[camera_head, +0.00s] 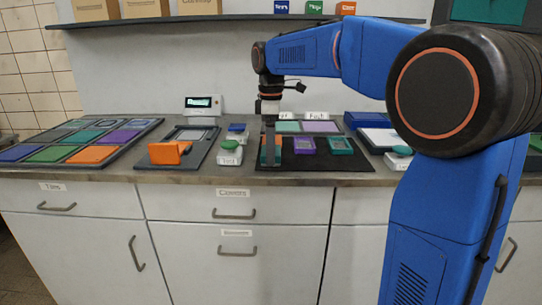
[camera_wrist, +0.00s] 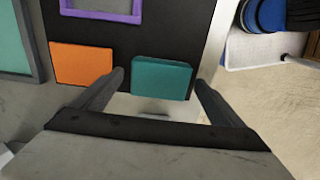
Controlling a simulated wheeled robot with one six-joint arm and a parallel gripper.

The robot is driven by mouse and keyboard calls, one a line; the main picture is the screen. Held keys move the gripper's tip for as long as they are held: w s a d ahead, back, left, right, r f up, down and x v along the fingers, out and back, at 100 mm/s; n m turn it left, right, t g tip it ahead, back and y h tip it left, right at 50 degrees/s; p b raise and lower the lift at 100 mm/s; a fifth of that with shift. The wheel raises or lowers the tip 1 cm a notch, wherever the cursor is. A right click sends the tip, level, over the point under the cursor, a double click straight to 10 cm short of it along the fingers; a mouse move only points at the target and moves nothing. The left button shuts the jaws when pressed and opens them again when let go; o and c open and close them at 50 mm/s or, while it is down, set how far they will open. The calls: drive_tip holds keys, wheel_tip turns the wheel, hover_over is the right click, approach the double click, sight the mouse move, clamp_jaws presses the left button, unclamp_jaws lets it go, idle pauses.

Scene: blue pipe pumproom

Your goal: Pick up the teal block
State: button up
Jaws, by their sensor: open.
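The teal block (camera_wrist: 162,78) lies at the edge of a black mat (camera_wrist: 190,30) in the wrist view. An orange block (camera_wrist: 82,63) lies just left of it, with a gap between them. My gripper (camera_wrist: 159,79) is open and empty. Its fingertips show on either side of the teal block, the left one in the gap by the orange block. Whether the fingers are down at block height I cannot tell. In the head view my gripper (camera_head: 270,150) points down over the left part of the black mat (camera_head: 330,163), and its fingers partly hide the blocks there.
On the mat, a purple piece (camera_head: 304,145) and a teal piece (camera_head: 340,145) stand to the right. A green-topped container (camera_head: 230,153) and an orange object (camera_head: 168,153) stand left. A panel of coloured tiles (camera_head: 75,142) fills the counter's left. A shelf (camera_head: 220,18) runs above.

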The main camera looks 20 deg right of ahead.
drive_tip(key=shift+f, duration=0.15)
drive_tip(key=c, duration=1.2)
wheel_tip(320, 180, up, 10)
drive_tip(key=o, duration=0.4)
drive_tip(key=shift+c, duration=1.1)
drive_tip(key=shift+d, duration=0.1)
